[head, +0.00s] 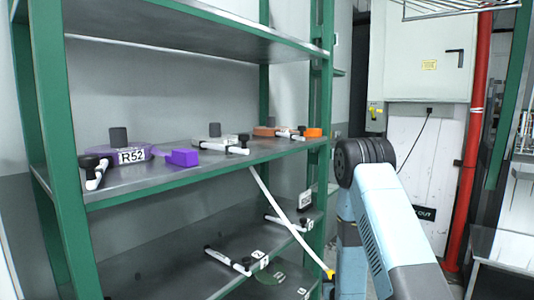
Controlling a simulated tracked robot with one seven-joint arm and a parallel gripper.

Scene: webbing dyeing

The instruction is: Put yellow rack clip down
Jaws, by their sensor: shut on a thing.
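A small yellow piece (330,274) shows low in the head view, at the lower end of a thin white strip (285,217), right beside my arm. I cannot tell for sure whether it is the yellow rack clip. The strip slants down from the middle shelf edge across the front of the rack. My arm rises at the lower right, bends at a dark joint and goes down again beside the rack's right post. My gripper and anything in it are not in view.
A green-framed rack has a metal middle shelf (220,172) carrying a purple roll (110,157) labelled R52, a grey roll (218,143) and an orange roll (265,131). White clips (230,262) lie on the lower shelf. A red pipe (471,165) and electrical box (428,60) stand right.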

